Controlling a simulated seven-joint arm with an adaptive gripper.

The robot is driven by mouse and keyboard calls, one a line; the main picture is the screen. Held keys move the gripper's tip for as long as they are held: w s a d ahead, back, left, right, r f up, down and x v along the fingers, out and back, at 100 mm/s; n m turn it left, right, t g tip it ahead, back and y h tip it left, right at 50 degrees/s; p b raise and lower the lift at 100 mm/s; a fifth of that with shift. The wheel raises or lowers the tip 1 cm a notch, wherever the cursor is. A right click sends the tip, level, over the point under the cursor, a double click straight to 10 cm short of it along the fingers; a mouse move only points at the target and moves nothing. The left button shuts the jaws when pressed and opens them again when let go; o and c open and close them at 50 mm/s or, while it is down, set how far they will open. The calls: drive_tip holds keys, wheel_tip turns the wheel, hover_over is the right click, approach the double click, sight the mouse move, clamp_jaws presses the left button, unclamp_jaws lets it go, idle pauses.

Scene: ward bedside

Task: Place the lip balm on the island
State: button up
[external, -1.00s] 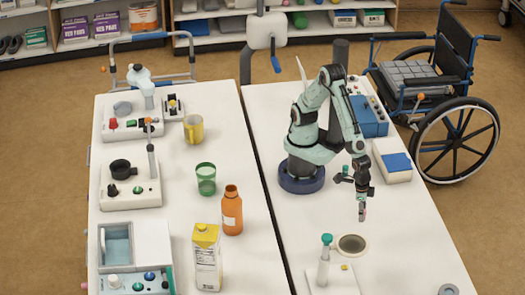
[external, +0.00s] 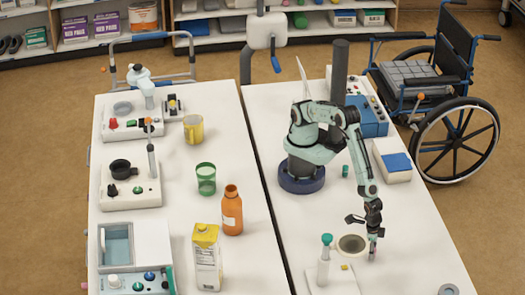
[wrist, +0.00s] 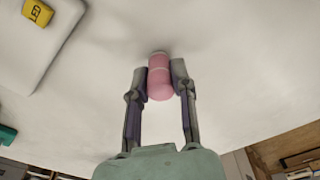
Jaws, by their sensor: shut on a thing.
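The pink lip balm (wrist: 160,80) is held upright between the two fingers of my gripper (wrist: 160,85) in the wrist view. In the external view my gripper (external: 373,240) is low over the front part of the right white table (external: 410,235), just right of a round grey-rimmed opening. The lip balm is small and partly hidden by the fingers there. I cannot tell whether its lower end touches the tabletop. No surface is marked as the island, so I cannot tell which one it is.
The round opening (external: 352,244) and a teal-topped pump device (external: 325,262) are left of my gripper. A white box with a blue top (external: 393,160) stands behind. A grey ring (external: 448,289) lies at front right. The left table (external: 180,165) is crowded.

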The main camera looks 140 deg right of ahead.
drive_tip(key=shift+f, duration=0.1)
drive_tip(key=o, duration=0.4)
drive_tip(key=shift+f, duration=0.1)
drive_tip(key=shift+c, duration=0.2)
drive_tip(key=o, duration=0.4)
